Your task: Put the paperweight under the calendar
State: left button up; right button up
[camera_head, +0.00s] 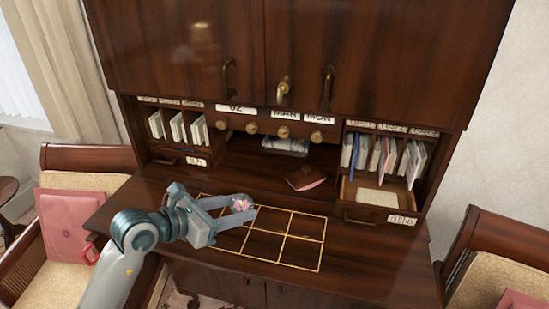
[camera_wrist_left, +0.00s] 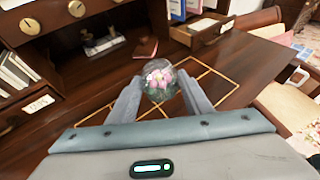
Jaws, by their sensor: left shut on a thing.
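The paperweight (camera_head: 241,203) is a clear glass ball with pink flowers inside. My left gripper (camera_head: 243,205) is shut on it and holds it over the left part of the gold-lined grid on the desk. The left wrist view shows the paperweight (camera_wrist_left: 159,78) between the two fingertips (camera_wrist_left: 159,92). The calendar (camera_head: 286,114) is a row of cards reading 02, MAR and MON above several brass knobs, on the middle of the desk's upper part. An open niche (camera_head: 245,160) lies below it, behind and above the paperweight in the picture. My right gripper is out of view.
A dark red book (camera_head: 306,179) lies at the niche's front right. A grey-white item (camera_head: 287,146) sits deeper inside. An open drawer (camera_head: 378,213) juts out at right, under letter slots. The desk's right front (camera_head: 370,265) is clear. Chairs flank the desk.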

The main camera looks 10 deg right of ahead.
aim_at(241, 173)
jog(key=i, duration=0.95)
